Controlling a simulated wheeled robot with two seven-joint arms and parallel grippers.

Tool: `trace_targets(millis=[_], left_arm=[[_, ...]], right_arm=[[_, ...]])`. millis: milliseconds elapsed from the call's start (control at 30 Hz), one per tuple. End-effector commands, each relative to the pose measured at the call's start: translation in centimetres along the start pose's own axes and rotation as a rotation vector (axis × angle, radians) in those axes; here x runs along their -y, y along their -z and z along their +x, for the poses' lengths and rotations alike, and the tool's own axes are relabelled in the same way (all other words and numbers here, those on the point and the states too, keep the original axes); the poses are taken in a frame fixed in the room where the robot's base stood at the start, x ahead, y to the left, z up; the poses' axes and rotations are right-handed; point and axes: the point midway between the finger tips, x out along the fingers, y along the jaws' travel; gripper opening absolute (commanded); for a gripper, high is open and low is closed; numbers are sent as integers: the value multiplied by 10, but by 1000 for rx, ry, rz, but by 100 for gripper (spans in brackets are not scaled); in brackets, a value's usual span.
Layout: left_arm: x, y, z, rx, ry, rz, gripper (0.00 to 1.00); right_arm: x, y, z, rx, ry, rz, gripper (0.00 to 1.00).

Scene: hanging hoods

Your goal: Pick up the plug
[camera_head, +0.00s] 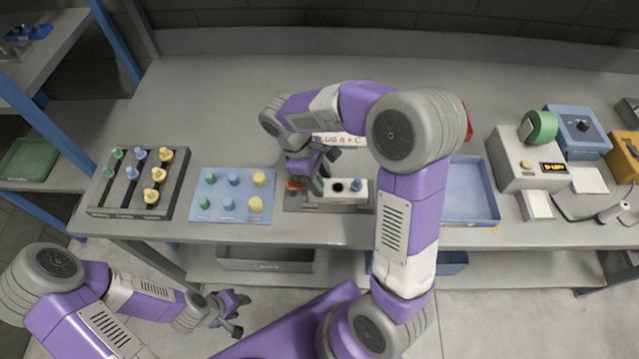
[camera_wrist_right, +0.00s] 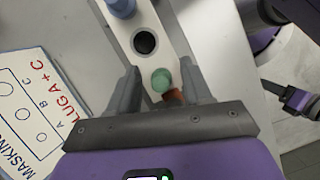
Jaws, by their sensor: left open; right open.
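A white block (camera_head: 324,198) stands on the table and also shows in the right wrist view (camera_wrist_right: 150,59). A blue plug (camera_head: 356,185) sits at one end, also in the right wrist view (camera_wrist_right: 121,7). A dark, empty hole (camera_wrist_right: 144,42) is in the middle. A green plug (camera_wrist_right: 161,79) is at the other end, hidden in the head view. My right gripper (camera_wrist_right: 161,68) is open, its fingers on either side of the green plug with gaps. It is over the block's left end in the head view (camera_head: 322,172). My left gripper (camera_head: 232,312) is open and empty, in front of the table.
A blue board (camera_head: 217,214) and a dark rack (camera_head: 100,200), both with green, blue and yellow plugs, stand left. A sign reading "PLUG A + C" (camera_wrist_right: 30,112) lies beside the block. A blue tray (camera_head: 470,222) and a grey device (camera_head: 512,150) are right.

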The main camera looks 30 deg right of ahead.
Motion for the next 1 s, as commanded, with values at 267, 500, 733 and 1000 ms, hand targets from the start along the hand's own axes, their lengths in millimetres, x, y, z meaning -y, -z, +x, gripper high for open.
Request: trace_targets(millis=[267, 500, 733, 1000], left_arm=[[0, 0, 0, 0, 0, 0, 47], [0, 0, 0, 0, 0, 0, 47], [-1, 0, -2, 0, 0, 0, 47], [-7, -1, -18, 0, 0, 0, 47]], right_arm=[[0, 0, -1, 0, 0, 0, 25], [0, 0, -1, 0, 0, 0, 0], [0, -2, -6, 0, -1, 0, 0], [0, -21, -52, -3, -1, 1, 0]])
